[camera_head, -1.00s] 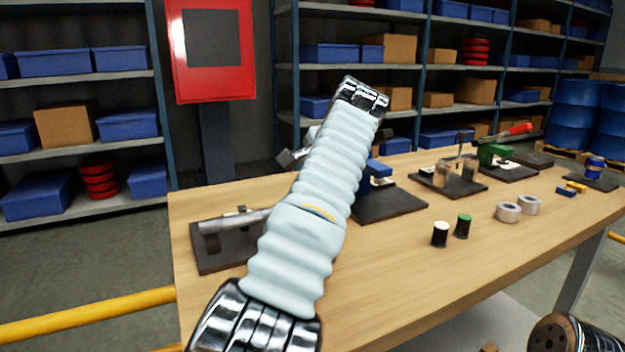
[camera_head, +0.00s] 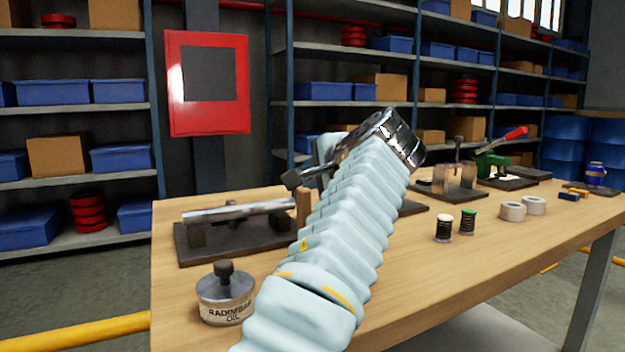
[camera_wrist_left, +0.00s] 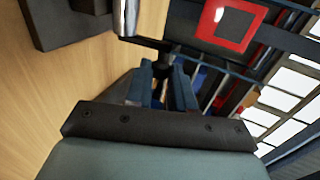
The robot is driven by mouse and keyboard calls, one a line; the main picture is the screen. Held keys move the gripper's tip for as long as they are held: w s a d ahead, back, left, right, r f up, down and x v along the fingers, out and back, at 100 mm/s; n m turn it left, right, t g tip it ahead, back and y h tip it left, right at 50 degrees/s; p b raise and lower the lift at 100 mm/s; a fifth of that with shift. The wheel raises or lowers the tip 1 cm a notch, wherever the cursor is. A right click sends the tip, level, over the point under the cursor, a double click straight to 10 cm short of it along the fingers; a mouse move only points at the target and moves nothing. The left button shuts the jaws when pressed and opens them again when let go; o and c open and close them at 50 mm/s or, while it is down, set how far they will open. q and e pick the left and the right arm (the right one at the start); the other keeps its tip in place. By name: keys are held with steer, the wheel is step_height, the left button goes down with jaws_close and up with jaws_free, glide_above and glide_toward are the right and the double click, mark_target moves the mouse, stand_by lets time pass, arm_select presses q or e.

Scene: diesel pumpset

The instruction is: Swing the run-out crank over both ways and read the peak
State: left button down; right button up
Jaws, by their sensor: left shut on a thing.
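The run-out rig lies at the left of the bench. A bright metal shaft (camera_head: 238,211) rests on supports above a dark base plate (camera_head: 215,247). The shaft's shiny end (camera_wrist_left: 126,17) and the plate (camera_wrist_left: 65,22) show in the left wrist view. A dark knob-like part (camera_head: 293,180) stands beside the shaft's right end. My left gripper (camera_wrist_left: 165,80) is shut on a dark part (camera_wrist_left: 165,62), seemingly the crank handle. In the head view, my pale sleeved left arm hides most of that gripper and the rig's right side. No readable peak shows. My right gripper is out of view.
A small labelled oil pot (camera_head: 226,296) stands at the bench's front left. Two spools (camera_head: 455,225), tape rolls (camera_head: 522,208) and a red-handled green tool (camera_head: 495,158) stand to the right. A red panel (camera_head: 208,83) and shelves are behind. The right front of the bench is clear.

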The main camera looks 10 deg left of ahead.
arm_select(q)
steer(key=c, duration=1)
jaws_free()
steer(key=shift+r, duration=0.1)
steer(key=s+r+p, duration=0.1)
steer(key=s+r, duration=0.3)
steer(key=s+d+r+p, duration=0.1)
steer(key=s+r+p, duration=0.1)
steer(key=s+r, duration=0.2)
steer(key=s+d+r+p, duration=0.1)
steer(key=s+r, duration=0.3)
steer(key=s, duration=0.2)
steer(key=shift+r, duration=0.4)
